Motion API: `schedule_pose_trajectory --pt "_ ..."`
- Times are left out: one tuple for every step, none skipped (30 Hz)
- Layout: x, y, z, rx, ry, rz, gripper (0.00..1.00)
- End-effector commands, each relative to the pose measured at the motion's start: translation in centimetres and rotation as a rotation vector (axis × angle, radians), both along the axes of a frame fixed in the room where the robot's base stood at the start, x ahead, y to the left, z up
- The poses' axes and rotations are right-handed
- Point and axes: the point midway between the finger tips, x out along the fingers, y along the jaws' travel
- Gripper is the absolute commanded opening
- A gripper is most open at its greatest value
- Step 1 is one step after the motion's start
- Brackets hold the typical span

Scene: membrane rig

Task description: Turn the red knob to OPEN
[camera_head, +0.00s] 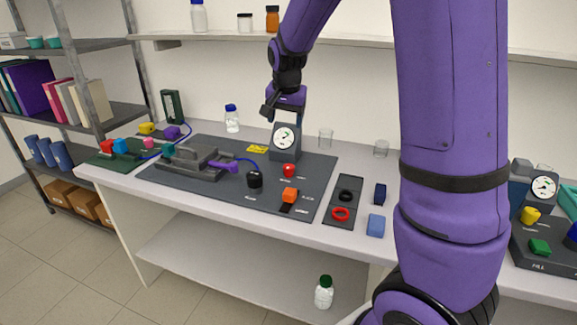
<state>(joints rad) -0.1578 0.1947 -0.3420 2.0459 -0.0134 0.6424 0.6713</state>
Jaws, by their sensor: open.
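A red knob (289,170) stands on the dark grey rig board (222,202), just in front of a grey gauge block (285,140) with a white dial. The small labels near the knob are too small to read, so I cannot tell its setting. My gripper (287,112) is open, above and behind the knob, close to the top of the gauge block. It appears apart from the knob. Its fingertips are hard to make out.
An orange knob (290,195), a black cylinder (255,182) and a grey clamp (195,165) with a purple handle share the board. Glass beakers (326,138) stand behind. My arm hides part of the bench.

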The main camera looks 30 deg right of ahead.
Motion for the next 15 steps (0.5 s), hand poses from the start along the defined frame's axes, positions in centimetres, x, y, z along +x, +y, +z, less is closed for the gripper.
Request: schedule_pose_trajectory --pt "1.5 -0.5 -1.7 -0.013 0.014 -0.033 0.71" --pt "2.3 -0.8 -2.5 -0.021 0.015 -0.055 0.71" --pt "3.3 -1.3 -3.6 -0.031 0.019 -0.083 0.71" --pt "4.0 -1.6 -4.5 -0.04 0.022 -0.105 0.71" --pt "4.7 -2.0 -5.3 -0.049 0.023 -0.126 0.71" --pt "5.7 -2.4 -6.5 -0.061 0.024 -0.151 0.71" --pt "6.3 -2.7 -7.3 -0.071 0.026 -0.171 0.71" --pt "6.9 -3.0 -8.2 -0.081 0.026 -0.189 0.71" --pt "7.7 -3.4 -9.3 -0.094 0.026 -0.211 0.71" --pt "8.3 -3.7 -10.0 -0.104 0.026 -0.227 0.71" --pt "8.7 -4.0 -10.7 -0.113 0.026 -0.242 0.71" --pt "9.3 -4.3 -11.6 -0.124 0.024 -0.259 0.71" --pt "9.7 -4.5 -12.2 -0.132 0.023 -0.269 0.71" --pt "10.0 -4.7 -12.8 -0.139 0.021 -0.28 0.71" --pt "10.4 -4.9 -13.4 -0.148 0.019 -0.29 0.71"
